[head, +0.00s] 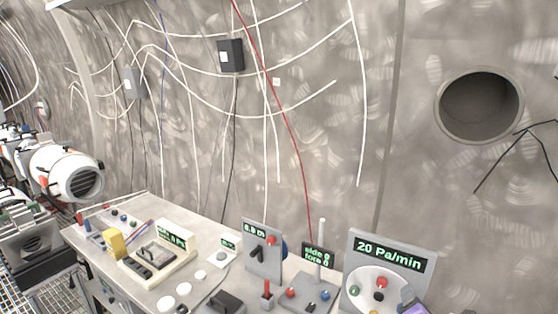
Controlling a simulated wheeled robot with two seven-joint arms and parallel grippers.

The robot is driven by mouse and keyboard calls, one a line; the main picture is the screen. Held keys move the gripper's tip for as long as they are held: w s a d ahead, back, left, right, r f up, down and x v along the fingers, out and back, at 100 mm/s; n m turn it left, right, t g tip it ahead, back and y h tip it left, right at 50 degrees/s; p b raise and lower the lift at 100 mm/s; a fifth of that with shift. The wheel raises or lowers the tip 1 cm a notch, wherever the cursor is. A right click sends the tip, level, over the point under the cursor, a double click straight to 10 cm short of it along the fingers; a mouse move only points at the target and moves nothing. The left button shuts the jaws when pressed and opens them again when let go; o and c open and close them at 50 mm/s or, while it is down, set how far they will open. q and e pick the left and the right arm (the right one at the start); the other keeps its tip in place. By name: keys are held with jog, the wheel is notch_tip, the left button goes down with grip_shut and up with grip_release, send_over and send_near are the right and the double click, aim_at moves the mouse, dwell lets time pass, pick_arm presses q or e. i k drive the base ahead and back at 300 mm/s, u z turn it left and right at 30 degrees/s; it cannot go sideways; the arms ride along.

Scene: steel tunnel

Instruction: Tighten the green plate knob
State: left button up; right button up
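The green plate knob (354,291) is on the left side of a round pale plate (365,276). The plate is on a grey upright panel at the bottom right of the head view. A red knob (380,283) is at the plate's middle, and a dark knob sits just below it. My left gripper is not in view.
The panel's display (388,252) reads 20 Pa/min. Left of it stand a small box with red and blue knobs (309,295), a red lever (267,289) and a grey panel (262,249). The bench (215,262) is crowded. Cables hang on the wall behind.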

aim_at(354, 291)
jog(key=k, duration=1)
